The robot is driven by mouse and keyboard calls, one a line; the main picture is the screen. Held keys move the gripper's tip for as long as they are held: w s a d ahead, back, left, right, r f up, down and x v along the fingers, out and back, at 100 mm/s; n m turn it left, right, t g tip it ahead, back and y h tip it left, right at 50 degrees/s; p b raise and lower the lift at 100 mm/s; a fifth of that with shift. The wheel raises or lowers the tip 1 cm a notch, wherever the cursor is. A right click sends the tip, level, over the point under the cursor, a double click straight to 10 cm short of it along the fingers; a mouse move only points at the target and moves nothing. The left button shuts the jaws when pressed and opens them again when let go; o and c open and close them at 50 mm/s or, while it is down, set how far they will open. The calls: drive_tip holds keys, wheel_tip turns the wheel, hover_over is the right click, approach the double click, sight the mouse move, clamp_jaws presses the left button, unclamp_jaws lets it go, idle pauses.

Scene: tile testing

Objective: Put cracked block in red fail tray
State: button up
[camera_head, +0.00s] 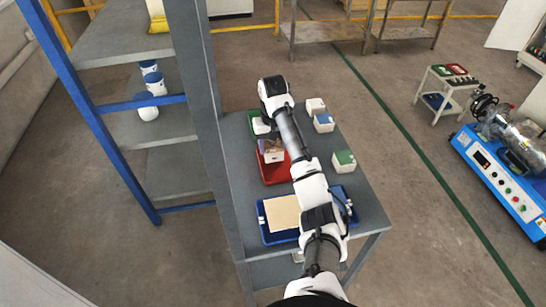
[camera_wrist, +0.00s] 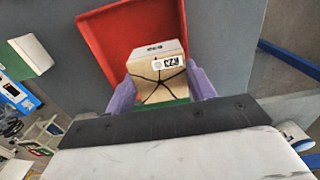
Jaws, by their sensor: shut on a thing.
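The cracked block (camera_wrist: 158,88) is tan with dark branching crack lines and a white "RZJ"-like label. My gripper (camera_wrist: 162,92) has its purple fingers shut on both sides of it. In the head view the block (camera_head: 274,156) shows at the far end of the red fail tray (camera_head: 277,176), partly covered by my gripper (camera_head: 270,146). The red tray (camera_wrist: 108,38) also shows behind the block in the wrist view. The block appears over the tray; I cannot tell whether it touches the tray floor.
A green tray (camera_head: 254,115) with a white piece lies beyond the red one. A blue tray (camera_head: 267,235) with a tan sheet lies nearer. Several white blocks, one blue-topped (camera_head: 323,122) and one green-topped (camera_head: 344,160), stand right of my arm. A grey post (camera_head: 203,100) rises at left.

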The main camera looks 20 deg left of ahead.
sight(273, 154)
drive_tip(key=shift+f, duration=1.95)
drive_tip(key=shift+f, duration=0.2)
drive_tip(key=o, duration=0.9)
drive_tip(key=shift+o, duration=0.2)
drive_tip(key=shift+r, duration=0.15)
wheel_tip(273, 154, up, 12)
drive_tip(key=p, duration=0.3)
drive_tip(key=shift+p, duration=0.35)
